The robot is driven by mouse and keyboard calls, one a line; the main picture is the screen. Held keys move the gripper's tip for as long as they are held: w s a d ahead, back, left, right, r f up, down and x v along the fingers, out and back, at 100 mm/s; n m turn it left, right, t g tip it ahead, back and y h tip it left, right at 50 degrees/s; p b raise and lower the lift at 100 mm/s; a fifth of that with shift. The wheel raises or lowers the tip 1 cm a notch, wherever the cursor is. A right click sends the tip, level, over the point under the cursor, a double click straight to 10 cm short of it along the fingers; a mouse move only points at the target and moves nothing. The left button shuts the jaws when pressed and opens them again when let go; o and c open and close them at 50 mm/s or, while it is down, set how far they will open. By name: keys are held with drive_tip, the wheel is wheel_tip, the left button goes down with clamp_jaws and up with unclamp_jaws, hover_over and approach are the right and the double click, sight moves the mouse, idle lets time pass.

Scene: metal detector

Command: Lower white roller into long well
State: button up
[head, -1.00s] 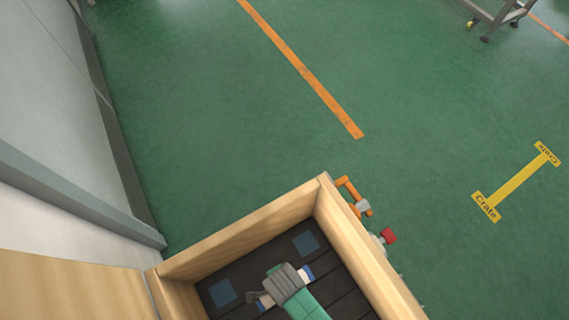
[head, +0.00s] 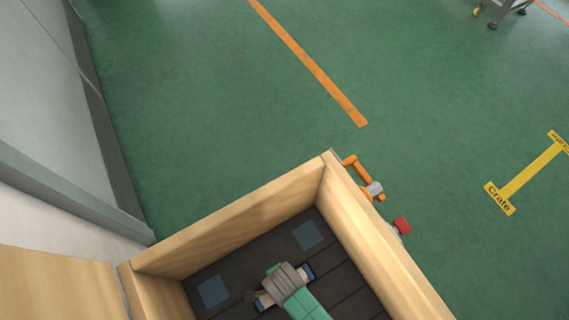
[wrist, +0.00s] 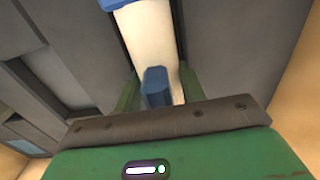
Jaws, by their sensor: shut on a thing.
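The white roller with blue ends (head: 266,299) is in my gripper (head: 285,278), inside a wooden crate (head: 250,218). In the wrist view the roller (wrist: 150,38) runs away from my gripper (wrist: 160,88), with green fingers on either side of it. A blue piece shows between the fingers. The crate floor is dark grey and panelled (head: 350,282). Dark narrow gaps run beside the roller in the wrist view. The long well cannot be made out for sure, since the roller and my gripper cover that part of the floor. The gap under the roller cannot be judged.
The crate walls stand close around my gripper. Two blue squares (head: 308,236) (head: 214,291) lie on the crate floor. An orange handle (head: 358,177) and a red part (head: 402,225) are on the crate's outer right side.

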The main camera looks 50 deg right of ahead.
drive_tip(key=shift+s+f, duration=0.3)
drive_tip(key=shift+f, duration=0.4)
drive_tip(key=o, duration=1.2)
drive_tip(key=shift+o, duration=1)
drive_tip(key=shift+w+f, duration=0.1)
drive_tip(key=shift+w+d, duration=0.2)
drive_tip(key=shift+w, duration=0.3)
drive_tip(key=shift+s+a, duration=0.1)
drive_tip(key=shift+s, duration=0.2)
drive_tip(key=shift+w, duration=0.1)
wheel_tip(320, 180, up, 13)
drive_tip(key=p, duration=1.4)
drive_tip(key=shift+a, duration=0.1)
drive_tip(key=shift+f, duration=0.15)
